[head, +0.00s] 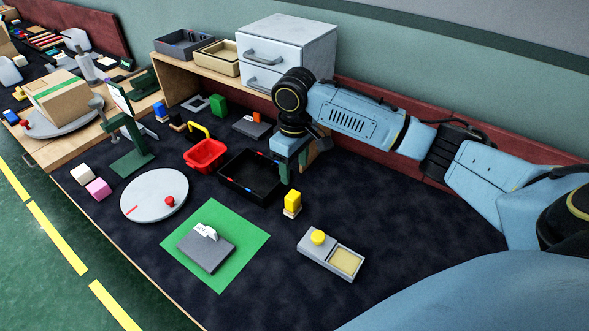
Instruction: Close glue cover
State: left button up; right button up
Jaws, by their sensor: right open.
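A grey glue box (345,262) lies on the dark mat at the lower right. Its cover (308,243), with a round yellow knob (318,237), sits over the left part. The right part is uncovered and shows a pale yellow pad. My right gripper (294,166) points down above the back of the mat, behind and left of the glue box and well apart from it. It is open, and I see nothing between its fingers. My left gripper is not in view.
A yellow block (292,201) stands between my right gripper and the glue box. A black tray (238,190), a red basket (205,156) and a green sheet (240,262) with a grey block lie to the left. Drawers (303,45) stand behind. The mat right of the glue box is clear.

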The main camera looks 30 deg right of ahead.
aim_at(315, 242)
jog(key=z, duration=1.3)
